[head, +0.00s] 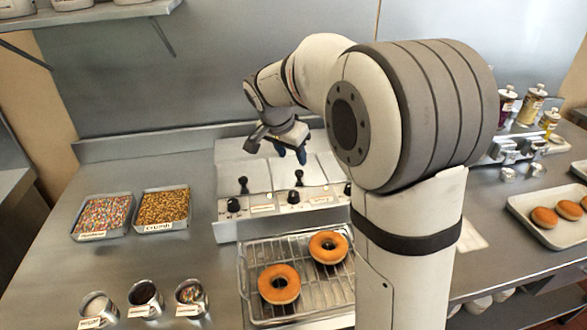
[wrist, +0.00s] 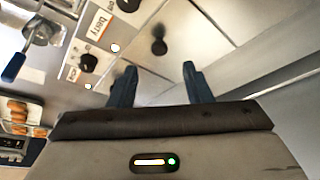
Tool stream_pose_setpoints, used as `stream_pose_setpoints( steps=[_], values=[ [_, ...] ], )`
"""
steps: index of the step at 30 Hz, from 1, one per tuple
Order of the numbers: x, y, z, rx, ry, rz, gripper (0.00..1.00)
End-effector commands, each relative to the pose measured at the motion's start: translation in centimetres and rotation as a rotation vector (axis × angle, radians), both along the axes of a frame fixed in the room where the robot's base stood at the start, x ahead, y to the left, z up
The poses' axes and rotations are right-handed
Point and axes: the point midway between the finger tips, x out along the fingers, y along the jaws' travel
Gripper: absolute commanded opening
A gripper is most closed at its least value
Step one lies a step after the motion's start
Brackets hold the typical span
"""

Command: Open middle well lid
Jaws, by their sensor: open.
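The glaze unit (head: 226,231) has a row of flat metal lids at the back of the counter. The middle well lid (head: 312,172) is down, with a black knob handle (head: 298,178) standing on it. My gripper (head: 290,154) is open and empty, hanging above and behind this handle, with blue fingertips pointing down. In the wrist view, a black lid handle (wrist: 159,46) lies ahead of the gap between my fingers (wrist: 158,76), apart from both. A "berry" label (wrist: 98,22) shows nearby. The right lid is mostly hidden by my arm in the head view.
Black dials (head: 293,196) line the unit's front. A wire rack (head: 262,258) with two doughnuts stands in front. Sprinkle trays (head: 103,214) and topping cups (head: 145,296) are at left. Bottles (head: 532,105) and a doughnut tray (head: 520,205) are at right. A wall rises behind.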

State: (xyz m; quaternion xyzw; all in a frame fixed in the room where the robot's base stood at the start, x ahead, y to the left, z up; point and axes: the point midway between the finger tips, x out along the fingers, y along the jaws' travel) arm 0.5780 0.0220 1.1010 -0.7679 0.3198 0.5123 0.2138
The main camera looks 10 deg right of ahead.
Motion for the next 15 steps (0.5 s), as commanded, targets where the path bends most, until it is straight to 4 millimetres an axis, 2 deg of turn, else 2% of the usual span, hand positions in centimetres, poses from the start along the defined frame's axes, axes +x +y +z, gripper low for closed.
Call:
stream_pose_setpoints(
  steps=[9,15],
  values=[
    [1.2,-1.4,-4.6,0.000,0.004,0.000,0.45],
    [1.7,-1.9,-6.2,0.000,0.003,0.001,0.45]
  ],
)
